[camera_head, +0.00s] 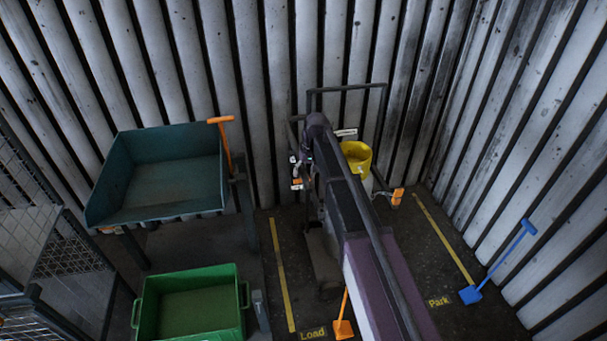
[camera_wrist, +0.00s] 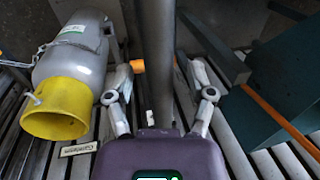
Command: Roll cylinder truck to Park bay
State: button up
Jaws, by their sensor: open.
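The cylinder truck shows a dark tubular handle frame (camera_head: 346,88) against the back wall in the head view; my arm hides most of its lower part. Its grey cylinder (camera_wrist: 78,55) has a yellow collar (camera_wrist: 57,108), which also shows in the head view (camera_head: 357,155). In the wrist view my gripper (camera_wrist: 163,78) is open, with one finger on each side of a grey upright bar (camera_wrist: 155,50). I cannot tell whether either finger touches it. The Park label (camera_head: 438,301) is on the floor at right, by a yellow line (camera_head: 443,237).
A blue shovel (camera_head: 499,262) leans at the right wall near Park. An orange shovel (camera_head: 342,328) is near the Load label (camera_head: 312,333). A teal bin (camera_head: 160,214), a green crate (camera_head: 190,279) and a wire cage (camera_head: 75,258) crowd the left. Floor around the Park label is mostly bare.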

jog(key=shift+c, duration=0.2)
grip_shut()
jog(key=shift+a, duration=0.3)
jog(key=shift+d, duration=0.2)
